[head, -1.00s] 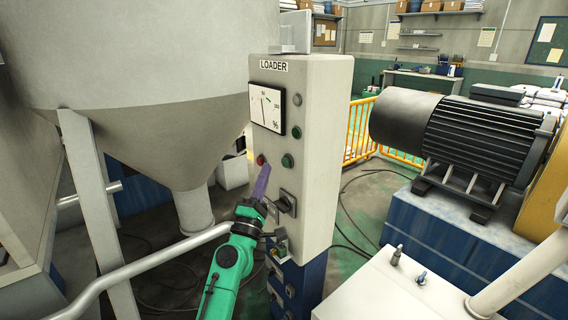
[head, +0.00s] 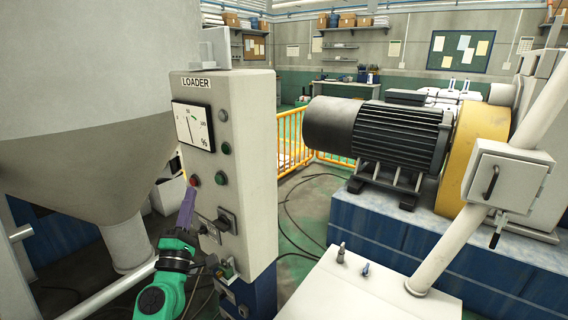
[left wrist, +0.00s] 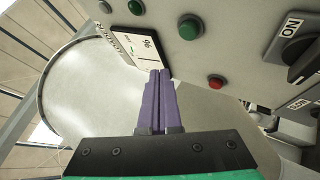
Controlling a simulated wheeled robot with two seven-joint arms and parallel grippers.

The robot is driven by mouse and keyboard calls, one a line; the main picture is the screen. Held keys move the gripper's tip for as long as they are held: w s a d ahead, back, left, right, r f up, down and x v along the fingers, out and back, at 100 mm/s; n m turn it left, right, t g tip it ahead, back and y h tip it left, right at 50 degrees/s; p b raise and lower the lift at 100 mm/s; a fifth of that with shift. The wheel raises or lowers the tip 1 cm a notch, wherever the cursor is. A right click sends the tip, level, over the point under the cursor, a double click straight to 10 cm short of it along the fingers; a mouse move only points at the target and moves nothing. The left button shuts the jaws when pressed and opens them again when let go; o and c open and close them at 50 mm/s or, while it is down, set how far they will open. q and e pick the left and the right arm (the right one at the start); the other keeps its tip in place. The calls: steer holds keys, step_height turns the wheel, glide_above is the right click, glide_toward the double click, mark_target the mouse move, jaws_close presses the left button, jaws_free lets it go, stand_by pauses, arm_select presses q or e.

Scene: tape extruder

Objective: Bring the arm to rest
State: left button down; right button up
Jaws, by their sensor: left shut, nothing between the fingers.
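My left arm, green with a dark wrist, comes in from the bottom left in the head view. Its purple-fingered left gripper (head: 186,207) points up beside the front of the loader panel (head: 243,160). In the left wrist view the two purple fingers of the gripper (left wrist: 159,72) lie together, shut and empty. The loader's red button (left wrist: 216,82), a green button (left wrist: 189,27) and the gauge (left wrist: 138,45) show beyond the fingertips. The fingers look apart from the panel. My right gripper is in neither view.
A large hopper (head: 90,90) stands left of the panel. A motor (head: 390,137) on a blue base (head: 380,235) is at the right. A yellow railing (head: 291,143) stands behind the panel. A white machine top (head: 350,290) is at the front right. Cables lie on the floor.

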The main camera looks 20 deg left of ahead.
arm_select(q)
steer(key=d+f+m+g+h, duration=0.8)
steer(key=d+f+m+h, duration=0.5)
steer(key=d+f+m, duration=0.4)
steer(key=s+a+f+m+g+y, duration=0.1)
steer(key=s+f+m+g+y, duration=0.25)
steer(key=s+f+g, duration=0.45)
steer(key=s+f+m+g+y, duration=0.2)
steer(key=s+f+m+g, duration=0.4)
steer(key=s, duration=0.5)
step_height(320, 180, down, 18)
steer(key=s+f+n+t+p, duration=0.1)
steer(key=p, duration=0.2)
steer(key=s+a+f+p, duration=0.1)
steer(key=s+f, duration=0.5)
steer(key=s, duration=0.2)
steer(key=s+a+f+g+p, duration=0.1)
steer(key=s+a+f, duration=0.1)
steer(key=s+f, duration=0.5)
steer(key=s, duration=0.2)
steer(key=shift+s+a, duration=0.15)
steer(key=shift+s, duration=0.15)
